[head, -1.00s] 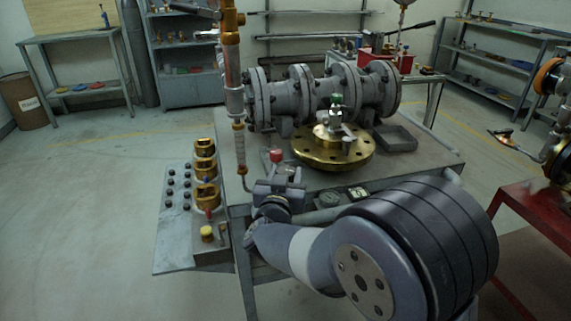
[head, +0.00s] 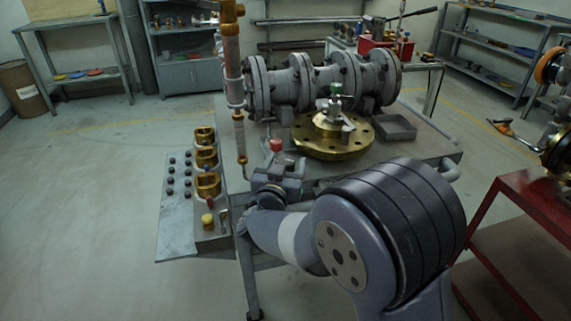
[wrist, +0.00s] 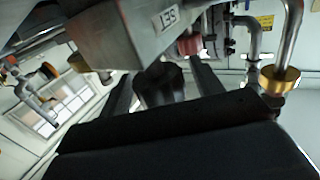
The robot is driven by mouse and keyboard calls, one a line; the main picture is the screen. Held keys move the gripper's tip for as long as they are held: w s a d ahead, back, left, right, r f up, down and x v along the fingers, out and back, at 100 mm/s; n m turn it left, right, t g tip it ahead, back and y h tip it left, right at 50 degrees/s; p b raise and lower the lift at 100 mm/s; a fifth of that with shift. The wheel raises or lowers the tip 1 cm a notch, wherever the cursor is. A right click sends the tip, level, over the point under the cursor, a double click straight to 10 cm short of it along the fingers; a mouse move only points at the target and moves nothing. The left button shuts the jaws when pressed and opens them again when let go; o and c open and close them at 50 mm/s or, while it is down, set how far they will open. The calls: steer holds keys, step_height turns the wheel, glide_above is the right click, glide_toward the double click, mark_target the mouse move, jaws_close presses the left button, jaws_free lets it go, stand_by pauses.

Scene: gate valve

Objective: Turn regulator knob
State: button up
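In the wrist view, a dark rounded knob (wrist: 160,84) sits below a grey metal block (wrist: 130,38) marked SET. My gripper (wrist: 162,72) has its two dark fingers spread, one on each side of this knob. Narrow gaps seem to show beside it, but contact is hard to judge. In the head view, my gripper (head: 278,182) is at the bench's near edge, just below a small red knob (head: 275,145). The fingertips and the dark knob are hidden there by my wrist. A reddish part (wrist: 189,44) also shows behind the block in the wrist view.
A grey flanged valve body (head: 320,82) and a brass flange (head: 335,142) lie on the bench. Brass fittings (head: 207,160) stand on the left side plate. A red table (head: 525,190) is at right.

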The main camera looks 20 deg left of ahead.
steer(key=shift+o, duration=0.3)
steer(key=s+p, duration=0.1)
steer(key=s, duration=1)
steer(key=shift+d, duration=0.25)
steer(key=shift+w, duration=0.1)
steer(key=shift+c, duration=0.2)
steer(key=w+d+n+g+y+b, duration=0.2)
steer(key=d+n+g+y, duration=0.2)
steer(key=d+n+y, duration=0.45)
steer(key=shift+m+y, duration=0.65)
steer(key=shift+y, duration=0.3)
steer(key=x, duration=0.4)
steer(key=a+x, duration=0.1)
steer(key=x, duration=0.3)
steer(key=s+x, duration=0.1)
steer(key=x, duration=0.3)
steer(key=shift+a+r+b, duration=0.1)
steer(key=shift+a+b, duration=0.1)
steer(key=shift+b, duration=0.1)
steer(key=shift+c, duration=0.2)
steer(key=c, duration=0.9)
